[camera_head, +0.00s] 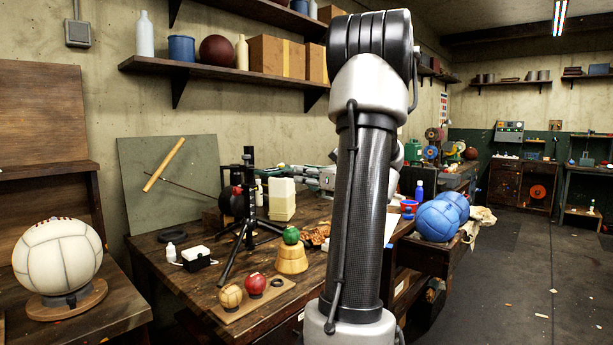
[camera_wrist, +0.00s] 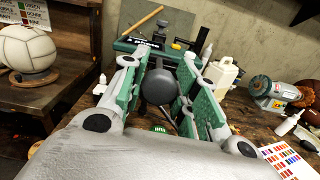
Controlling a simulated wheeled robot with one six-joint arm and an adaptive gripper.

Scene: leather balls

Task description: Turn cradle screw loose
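My gripper (camera_wrist: 158,75) has two grey fingers with green inner pads, spread apart. A dark grey rounded piece (camera_wrist: 159,88) with a thin stem shows between them in the wrist view; I see no clear contact with the pads. In the head view my gripper (camera_head: 300,176) is partly hidden behind my arm and points left towards a black stand with splayed legs (camera_head: 247,225). No screw can be made out for certain. A white panelled ball (camera_head: 57,257) rests on a wooden cradle base (camera_head: 66,301) at the left; it also shows in the wrist view (camera_wrist: 25,47).
On the bench are a green ball (camera_head: 291,235) on a wooden cup, a red ball (camera_head: 255,283), a cream container (camera_head: 282,199) and a small white bottle (camera_head: 171,252). Blue balls (camera_head: 437,221) lie at the right. A bench grinder (camera_wrist: 270,92) stands right of my gripper.

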